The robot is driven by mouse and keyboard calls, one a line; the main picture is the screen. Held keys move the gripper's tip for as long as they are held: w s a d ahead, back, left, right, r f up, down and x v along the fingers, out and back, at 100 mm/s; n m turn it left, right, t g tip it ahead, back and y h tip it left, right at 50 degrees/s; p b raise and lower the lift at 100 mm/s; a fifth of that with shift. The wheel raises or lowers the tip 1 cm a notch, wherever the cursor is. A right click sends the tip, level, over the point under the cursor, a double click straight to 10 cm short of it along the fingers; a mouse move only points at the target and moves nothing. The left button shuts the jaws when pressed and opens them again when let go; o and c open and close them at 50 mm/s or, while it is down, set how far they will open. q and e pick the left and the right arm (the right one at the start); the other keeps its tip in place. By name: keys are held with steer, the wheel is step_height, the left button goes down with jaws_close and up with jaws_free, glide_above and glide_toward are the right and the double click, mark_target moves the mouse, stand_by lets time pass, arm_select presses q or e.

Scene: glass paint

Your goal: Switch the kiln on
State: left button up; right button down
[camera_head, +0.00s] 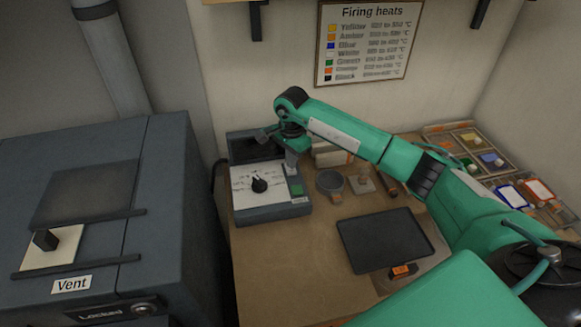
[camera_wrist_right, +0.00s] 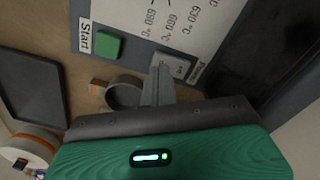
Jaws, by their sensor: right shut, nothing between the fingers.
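The kiln controller (camera_head: 270,213) is a grey-blue box on the table with a white panel, a black dial (camera_head: 258,185) and a green button (camera_head: 296,189). In the right wrist view the green button (camera_wrist_right: 108,47) is labelled Start, and a small grey switch (camera_wrist_right: 172,65) sits by a partly hidden label. My right gripper (camera_head: 291,165) is shut and empty, pointing down at the panel's far right corner. In the right wrist view its fingertips (camera_wrist_right: 160,72) overlap the switch's edge; I cannot tell whether they touch. My left gripper is not in view.
The large grey kiln (camera_head: 160,220) stands left, with a Vent label and a Locked display. A dark tray (camera_head: 385,240), a round grey container (camera_head: 330,182) and paint trays (camera_head: 470,150) are on the table. A Firing heats chart (camera_head: 365,42) hangs behind.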

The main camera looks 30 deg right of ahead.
steer(key=shift+f+b, duration=0.8)
steer(key=shift+f, duration=0.1)
stand_by(0.3)
steer(key=shift+r, duration=0.15)
steer(key=shift+r+p, duration=0.35)
steer(key=shift+r, duration=0.25)
steer(key=shift+r+p, duration=1)
steer(key=shift+r, duration=1.8)
steer(key=shift+f, duration=0.1)
